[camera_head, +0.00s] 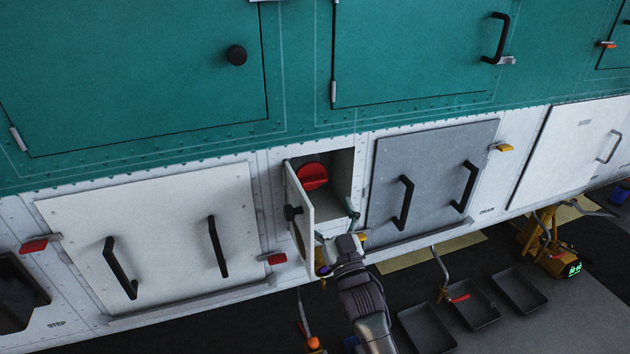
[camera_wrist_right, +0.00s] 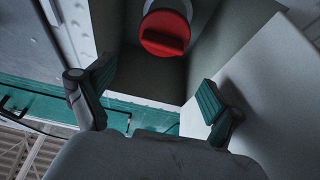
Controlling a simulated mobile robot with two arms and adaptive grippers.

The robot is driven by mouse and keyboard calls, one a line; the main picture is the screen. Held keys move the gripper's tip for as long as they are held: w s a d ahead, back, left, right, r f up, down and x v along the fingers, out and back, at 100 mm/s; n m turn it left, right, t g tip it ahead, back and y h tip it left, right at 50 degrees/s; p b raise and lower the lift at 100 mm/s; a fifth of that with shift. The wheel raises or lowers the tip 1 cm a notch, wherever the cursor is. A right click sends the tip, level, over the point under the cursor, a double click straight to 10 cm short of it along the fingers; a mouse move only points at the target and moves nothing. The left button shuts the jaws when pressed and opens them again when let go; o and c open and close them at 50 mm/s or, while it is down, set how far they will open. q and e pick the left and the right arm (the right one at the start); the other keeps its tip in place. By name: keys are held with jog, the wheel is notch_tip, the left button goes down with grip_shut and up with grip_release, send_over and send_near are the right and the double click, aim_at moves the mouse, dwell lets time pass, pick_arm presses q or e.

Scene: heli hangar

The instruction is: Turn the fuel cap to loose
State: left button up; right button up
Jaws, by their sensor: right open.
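The red fuel cap (camera_head: 312,176) sits inside a small open compartment (camera_head: 343,168) in the white lower panel of the helicopter. In the right wrist view the cap (camera_wrist_right: 165,33) is at the top centre, with a raised grip bar across its face. The small compartment door (camera_head: 298,207) stands open on the left, with a black round knob. My right gripper (camera_head: 338,226) is at the lower part of the compartment opening, below the cap. In the right wrist view its two fingers (camera_wrist_right: 152,98) are spread apart with nothing between them. My left gripper is not in view.
A grey panel (camera_head: 432,180) with two black handles is right of the compartment. A white panel (camera_head: 155,240) with two black handles is on the left. Dark trays (camera_head: 470,302) and a yellow stand (camera_head: 548,240) are on the floor at right.

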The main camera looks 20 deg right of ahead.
aim_at(315, 183)
jog(key=x, duration=0.2)
jog(key=p+x, duration=0.1)
jog(key=x, duration=0.2)
jog(key=f+x, duration=0.1)
jog(key=x, duration=0.1)
jog(key=shift+w+r, duration=0.15)
jog(key=shift+w, duration=0.3)
jog(key=shift+c, duration=0.4)
jog(key=c, duration=1.1)
